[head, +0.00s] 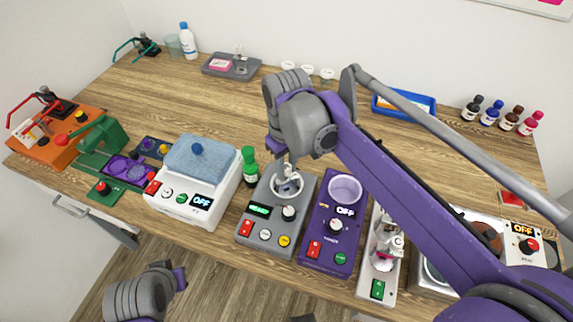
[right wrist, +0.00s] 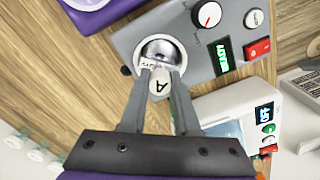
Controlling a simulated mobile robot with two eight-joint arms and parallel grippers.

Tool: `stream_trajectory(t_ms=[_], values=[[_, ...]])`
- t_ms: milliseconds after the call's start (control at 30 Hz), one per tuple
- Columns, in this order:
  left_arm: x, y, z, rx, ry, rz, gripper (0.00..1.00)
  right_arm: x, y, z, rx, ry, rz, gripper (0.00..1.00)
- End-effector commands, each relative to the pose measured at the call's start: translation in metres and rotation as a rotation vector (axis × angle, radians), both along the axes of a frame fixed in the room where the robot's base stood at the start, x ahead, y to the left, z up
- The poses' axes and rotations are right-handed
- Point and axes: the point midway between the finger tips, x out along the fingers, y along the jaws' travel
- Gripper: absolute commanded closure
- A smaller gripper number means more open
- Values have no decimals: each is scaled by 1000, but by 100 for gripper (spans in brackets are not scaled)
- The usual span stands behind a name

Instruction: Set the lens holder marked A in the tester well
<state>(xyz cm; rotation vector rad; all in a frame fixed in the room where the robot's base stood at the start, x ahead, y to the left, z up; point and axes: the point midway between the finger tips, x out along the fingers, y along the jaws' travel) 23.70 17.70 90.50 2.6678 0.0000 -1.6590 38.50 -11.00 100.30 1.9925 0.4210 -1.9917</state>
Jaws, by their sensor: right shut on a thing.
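The grey tester (head: 268,243) stands near the table's front edge with a lit green display. Its round well (head: 290,190) has a pale rim and shows as a shiny metal bowl in the right wrist view (right wrist: 163,47). My right gripper (head: 287,172) points down at the well. It is shut on the lens holder (right wrist: 159,83), whose white face shows a black A between the fingertips. The holder overlaps the well's near rim in the right wrist view. I cannot tell whether it touches or is inside. Of my left arm only a grey and purple part shows; its fingers are out of sight.
A white device with a blue-grey lid (head: 187,207) and a green-capped bottle (head: 249,168) stand left of the tester. A purple device (head: 322,252) stands close on its right. Three small white cups (head: 308,72) are farther back. The table's middle left is clear.

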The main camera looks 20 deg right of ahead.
Motion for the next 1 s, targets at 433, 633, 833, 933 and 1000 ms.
stream_trajectory(t_ms=[433, 633, 833, 933, 1000], values=[[0, 0, 0, 0, 0, 0, 100, 0, 0, -1, 0, 0, 0, 100], [0, 0, -2, 0, 1, 0, 100, 0, 0, -3, 0, 0, 0, 100], [-1, 0, -3, 0, 2, 0, 100, 0, 0, -6, 0, 0, 0, 100], [-1, 0, -4, 0, 2, 0, 100, 0, 0, -6, 0, 0, 0, 65], [-1, 0, -4, 0, 2, 0, 100, 0, 0, -6, 0, 0, 0, 52]])
